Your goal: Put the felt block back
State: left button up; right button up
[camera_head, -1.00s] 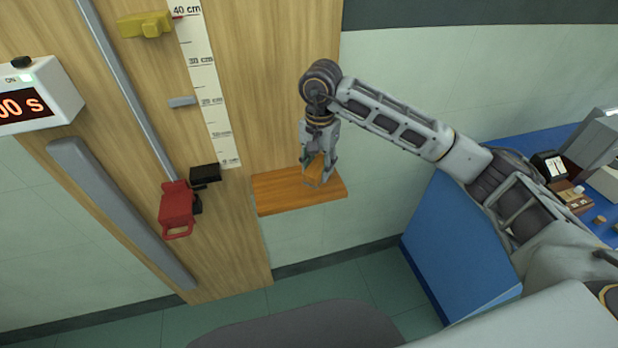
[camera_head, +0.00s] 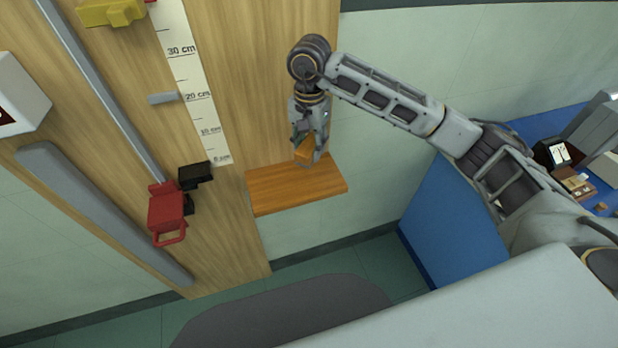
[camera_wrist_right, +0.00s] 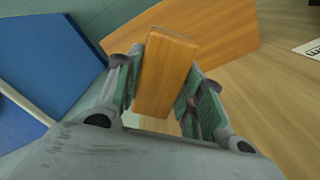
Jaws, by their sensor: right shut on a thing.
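My right gripper (camera_head: 308,150) is shut on an orange-brown block with wood grain, which I take as the felt block (camera_head: 303,154). No felt face can be made out. In the right wrist view the block (camera_wrist_right: 166,72) sits lengthwise between the two green-padded fingers (camera_wrist_right: 160,95). The gripper points down over the back of a small wooden shelf (camera_head: 290,190) on the wall panel. The shelf (camera_wrist_right: 215,30) also lies beyond the block in the wrist view. Whether the block touches the shelf cannot be told. My left gripper is not in view.
Left of the shelf are a red clamp-like part (camera_head: 167,212), a black block (camera_head: 194,175), a centimetre scale (camera_head: 196,90) and a sloping metal rail (camera_head: 105,90). A yellow part (camera_head: 110,12) is higher up. A blue bench (camera_head: 450,225) stands right. The shelf's front is bare.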

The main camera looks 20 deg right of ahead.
jog(key=p, duration=0.1)
send_over(309, 179)
notch_tip(309, 179, down, 6)
jog(key=shift+r, duration=0.15)
jog(key=shift+f, duration=0.3)
jog(key=shift+f, duration=0.1)
jog(key=shift+f+p, duration=0.5)
jog(key=shift+f, duration=1.25)
jog(key=shift+f, duration=0.1)
jog(key=o, duration=0.9)
